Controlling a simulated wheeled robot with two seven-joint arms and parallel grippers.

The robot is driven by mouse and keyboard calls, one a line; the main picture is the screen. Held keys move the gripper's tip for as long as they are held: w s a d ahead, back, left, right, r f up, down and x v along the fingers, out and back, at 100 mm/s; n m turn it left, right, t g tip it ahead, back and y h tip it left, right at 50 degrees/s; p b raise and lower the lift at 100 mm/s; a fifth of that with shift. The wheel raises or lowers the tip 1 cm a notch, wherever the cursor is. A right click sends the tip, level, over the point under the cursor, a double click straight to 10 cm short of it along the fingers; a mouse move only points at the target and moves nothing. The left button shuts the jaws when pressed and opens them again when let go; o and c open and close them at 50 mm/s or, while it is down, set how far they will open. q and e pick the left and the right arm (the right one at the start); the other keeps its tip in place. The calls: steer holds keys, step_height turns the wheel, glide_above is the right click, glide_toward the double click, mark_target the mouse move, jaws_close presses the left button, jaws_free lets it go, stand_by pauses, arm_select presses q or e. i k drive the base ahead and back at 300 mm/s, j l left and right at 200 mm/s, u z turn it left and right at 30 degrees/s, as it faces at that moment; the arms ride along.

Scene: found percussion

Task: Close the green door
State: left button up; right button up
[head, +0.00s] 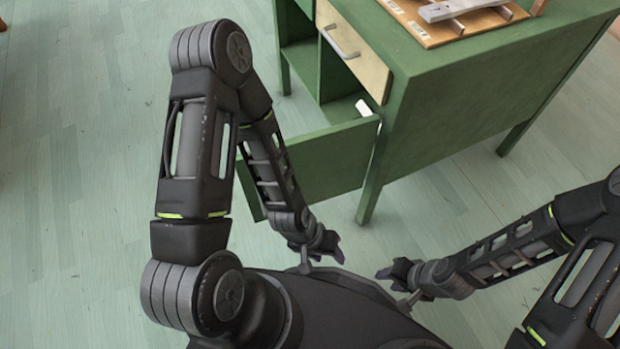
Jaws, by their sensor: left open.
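The green door (328,162) of the green desk (440,95) stands open, swung out from the compartment under the drawer. Its left part is hidden behind my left arm. My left gripper (328,252) is open and empty, low in front of the door and apart from it, close to my own base. My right gripper (388,277) is further right, also near my base and away from the desk; it is too small and dark to tell whether its jaws are open.
A pale drawer front (353,50) with a metal handle (340,38) sits above the open compartment. A wooden board with grey metal bars (455,12) lies on the desktop. The desk leg (369,195) stands beside the door. Pale green floor (80,190) is clear at left.

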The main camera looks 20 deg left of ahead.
mark_target(312, 182)
steer(key=l+u, duration=0.2)
steer(key=u, duration=0.25)
steer(key=k+l+u, duration=0.15)
steer(key=u, duration=0.3)
steer(key=i+l+u, duration=0.2)
steer(key=i+j, duration=0.1)
steer(key=i, duration=0.15)
steer(key=k+l+u, duration=0.1)
steer(key=k, duration=0.15)
